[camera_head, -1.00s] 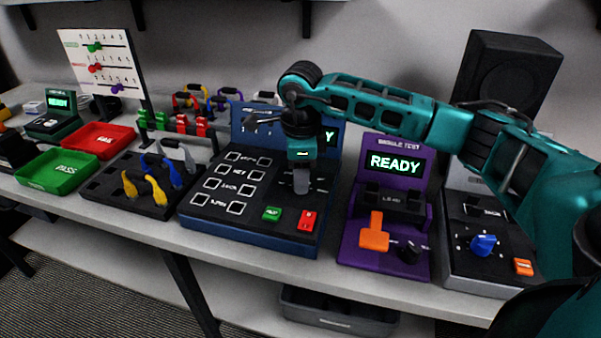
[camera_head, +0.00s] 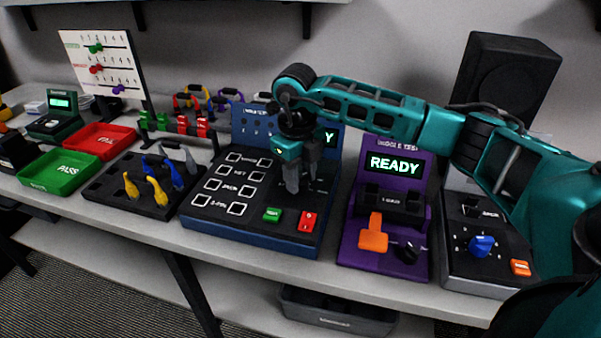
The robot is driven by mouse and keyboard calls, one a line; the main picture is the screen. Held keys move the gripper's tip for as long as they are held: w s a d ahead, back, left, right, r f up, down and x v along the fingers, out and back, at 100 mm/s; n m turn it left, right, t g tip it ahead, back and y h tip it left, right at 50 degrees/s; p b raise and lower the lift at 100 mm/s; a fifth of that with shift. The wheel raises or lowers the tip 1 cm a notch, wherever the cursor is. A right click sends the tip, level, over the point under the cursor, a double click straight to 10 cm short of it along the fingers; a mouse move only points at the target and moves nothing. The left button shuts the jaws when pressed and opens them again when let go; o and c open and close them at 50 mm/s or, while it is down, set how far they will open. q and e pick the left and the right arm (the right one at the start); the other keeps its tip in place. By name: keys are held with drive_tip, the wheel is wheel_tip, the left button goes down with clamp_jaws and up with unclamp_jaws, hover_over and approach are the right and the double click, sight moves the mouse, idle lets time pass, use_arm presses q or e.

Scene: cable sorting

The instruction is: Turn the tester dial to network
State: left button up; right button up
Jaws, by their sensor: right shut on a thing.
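The blue tester (camera_head: 262,236) stands in the middle of the bench, with labelled square ports on its left half and a green and a red button at the front. Its screen is mostly hidden by my right arm; only a "Y" shows. My right gripper (camera_head: 292,189) points down at the upper right of the tester's panel. It is shut on the tester dial, which the fingers cover, so I cannot read its setting. My left gripper is not in view.
A purple tester (camera_head: 346,246) reading "READY" and a grey unit (camera_head: 468,286) with a blue knob (camera_head: 482,246) stand to the right. A black cable tray (camera_head: 98,196), a green bin (camera_head: 50,188) and a red bin (camera_head: 122,146) are to the left.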

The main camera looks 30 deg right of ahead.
drive_tip(key=shift+s+a+m, duration=0.1)
drive_tip(key=shift+m, duration=0.4)
drive_tip(key=o, duration=1)
wheel_tip(320, 180, up, 13)
drive_tip(key=shift+a, duration=0.35)
drive_tip(key=shift+s+f, duration=0.1)
